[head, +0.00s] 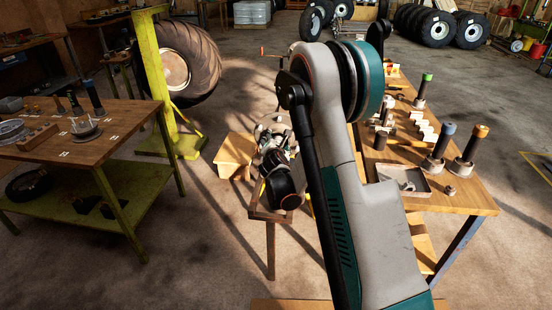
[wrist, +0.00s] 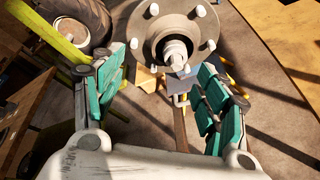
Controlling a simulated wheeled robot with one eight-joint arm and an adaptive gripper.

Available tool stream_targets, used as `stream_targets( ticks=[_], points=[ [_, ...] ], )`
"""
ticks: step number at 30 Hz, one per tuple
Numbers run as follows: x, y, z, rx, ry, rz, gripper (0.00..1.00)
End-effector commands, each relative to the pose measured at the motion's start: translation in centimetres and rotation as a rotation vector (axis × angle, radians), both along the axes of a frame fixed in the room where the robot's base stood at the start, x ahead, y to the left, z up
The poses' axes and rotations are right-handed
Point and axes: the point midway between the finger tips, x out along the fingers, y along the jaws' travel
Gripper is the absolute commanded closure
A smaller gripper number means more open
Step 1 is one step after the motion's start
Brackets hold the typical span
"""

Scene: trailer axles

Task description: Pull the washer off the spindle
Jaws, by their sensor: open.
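In the wrist view, a round grey hub (wrist: 201,27) with several pale studs faces me at the top. The spindle (wrist: 175,52) sticks out of its middle toward me, with a pale stepped end. I cannot clearly tell the washer apart from the spindle end and the dark hub bore. My gripper (wrist: 161,72) is open and empty, with one teal finger left of the spindle and one right of it, both apart from it.
A workbench (head: 470,194) on the right holds a tray (head: 405,183) and several tools. A green-legged table (head: 120,122) is at left. A big tyre (head: 200,60) stands behind by a yellow-green post (head: 152,70). Floor is clear between.

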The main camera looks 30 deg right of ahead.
Motion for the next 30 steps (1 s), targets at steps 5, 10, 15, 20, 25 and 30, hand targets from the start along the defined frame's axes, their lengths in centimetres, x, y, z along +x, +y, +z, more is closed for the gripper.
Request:
stream_targets(
  ticks=[5,10,15,20,25,30],
  points=[
    [1.4,-1.3,-5.1,-0.224,0.046,0.066,0.33],
    [1.7,-1.8,-8.0,-0.355,0.075,0.103,0.33],
    [2.1,-2.1,-9.0,-0.4,0.086,0.115,0.33],
    [3.5,-2.8,-9.5,-0.4,0.086,0.115,0.33],
    [6.1,-4.0,-10.2,-0.4,0.086,0.114,0.33],
    [8.8,-5.4,-10.8,-0.398,0.086,0.115,0.33]
  ],
)
